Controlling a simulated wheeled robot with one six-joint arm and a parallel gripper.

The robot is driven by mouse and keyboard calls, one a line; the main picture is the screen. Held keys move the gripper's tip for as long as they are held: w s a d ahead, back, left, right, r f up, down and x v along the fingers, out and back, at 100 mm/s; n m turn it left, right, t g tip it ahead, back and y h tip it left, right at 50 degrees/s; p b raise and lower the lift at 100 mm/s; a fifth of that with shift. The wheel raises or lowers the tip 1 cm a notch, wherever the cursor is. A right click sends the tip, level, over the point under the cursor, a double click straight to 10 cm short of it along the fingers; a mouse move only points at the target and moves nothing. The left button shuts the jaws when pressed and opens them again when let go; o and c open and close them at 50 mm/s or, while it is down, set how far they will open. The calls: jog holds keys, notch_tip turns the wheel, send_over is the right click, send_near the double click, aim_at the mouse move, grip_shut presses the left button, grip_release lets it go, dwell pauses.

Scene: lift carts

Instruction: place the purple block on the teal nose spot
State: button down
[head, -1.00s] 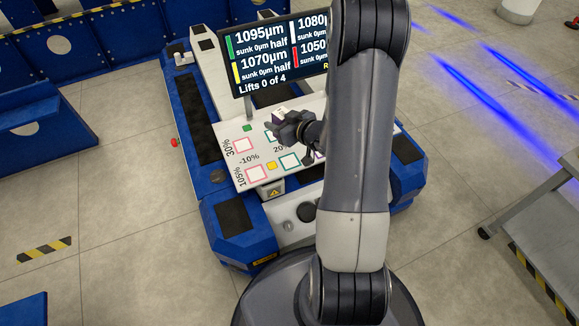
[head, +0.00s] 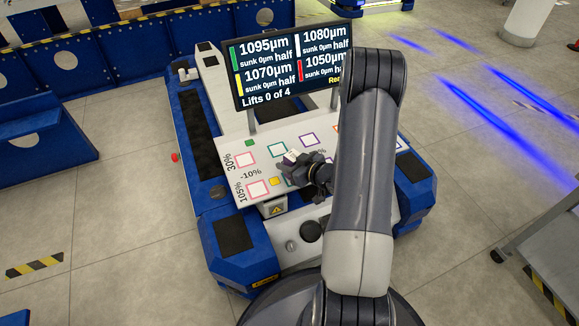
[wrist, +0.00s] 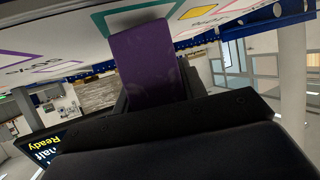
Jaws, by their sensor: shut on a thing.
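My gripper (head: 297,165) is shut on the purple block (wrist: 148,62), which fills the middle of the wrist view. In the head view a small pale and purple part of the block (head: 291,156) shows at the fingertips. The block's far end is close to a teal-outlined square (wrist: 105,18) on the white board; I cannot tell whether they touch. In the head view one teal square (head: 276,150) lies open behind the gripper. Another teal square on the near row is mostly hidden by the gripper.
The white board (head: 222,172) also bears pink squares (head: 257,190), a purple square (head: 309,139), a small green patch (head: 250,142) and a small yellow patch (head: 275,181). A screen (head: 290,65) stands behind it on the blue cart (head: 240,232). A grey cart (head: 545,235) stands at right.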

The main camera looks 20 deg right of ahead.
jog(key=shift+f, duration=0.3)
jog(key=shift+f, duration=0.15)
jog(key=c, duration=0.8)
grip_release()
jog(key=shift+c, duration=0.2)
jog(key=shift+r, duration=0.2)
jog(key=shift+s+d+r, duration=0.15)
jog(key=shift+s+r, duration=0.05)
jog(key=shift+s, duration=0.05)
jog(key=p+v, duration=0.3)
jog(key=v, duration=0.8)
jog(key=shift+s, duration=0.2)
